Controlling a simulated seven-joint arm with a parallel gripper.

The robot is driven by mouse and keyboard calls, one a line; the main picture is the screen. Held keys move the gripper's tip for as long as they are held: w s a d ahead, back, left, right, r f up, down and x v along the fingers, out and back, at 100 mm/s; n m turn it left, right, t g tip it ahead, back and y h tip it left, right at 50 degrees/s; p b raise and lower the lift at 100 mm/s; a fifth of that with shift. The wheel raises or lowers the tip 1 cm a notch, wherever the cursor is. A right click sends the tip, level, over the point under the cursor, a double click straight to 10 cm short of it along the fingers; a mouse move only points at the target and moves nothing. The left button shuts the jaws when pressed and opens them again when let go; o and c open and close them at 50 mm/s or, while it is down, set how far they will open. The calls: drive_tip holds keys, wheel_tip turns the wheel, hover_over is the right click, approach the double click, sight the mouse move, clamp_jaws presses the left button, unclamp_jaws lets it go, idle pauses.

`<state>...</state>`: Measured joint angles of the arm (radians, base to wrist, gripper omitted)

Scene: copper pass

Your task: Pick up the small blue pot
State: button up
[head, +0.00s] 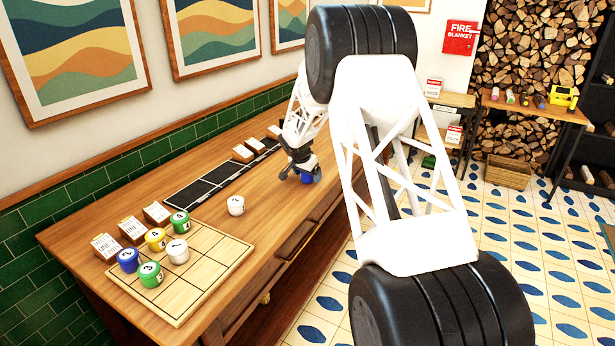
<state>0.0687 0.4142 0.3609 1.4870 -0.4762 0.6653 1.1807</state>
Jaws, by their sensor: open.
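A small blue pot (307,178) stands on the wooden counter near its right edge, partly hidden by my gripper. My gripper (300,172) is open and pointed down right at this pot. Whether the fingers are around it or beside it I cannot tell. Another blue pot (128,260), with a white numbered lid, stands at the left edge of the wooden grid board.
The grid board (205,283) on the counter (262,225) also bears yellow (157,239), green (150,274) and white (177,251) pots. A white pot (236,205) stands apart. A black tray (213,182) and card holders (106,247) line the wall side.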

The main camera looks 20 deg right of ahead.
idle(0.6)
drive_tip(key=c, duration=1.1)
drive_tip(key=shift+r, duration=0.15)
drive_tip(key=shift+r, duration=0.55)
drive_tip(key=shift+s+r, duration=0.2)
drive_tip(key=shift+r, duration=0.35)
drive_tip(key=shift+s+r, duration=0.15)
drive_tip(key=shift+r, duration=0.4)
drive_tip(key=s, duration=0.5)
drive_tip(key=s+a+r, duration=0.1)
drive_tip(key=s, duration=0.9)
drive_tip(key=shift+a+r, duration=0.2)
drive_tip(key=shift+a, duration=0.2)
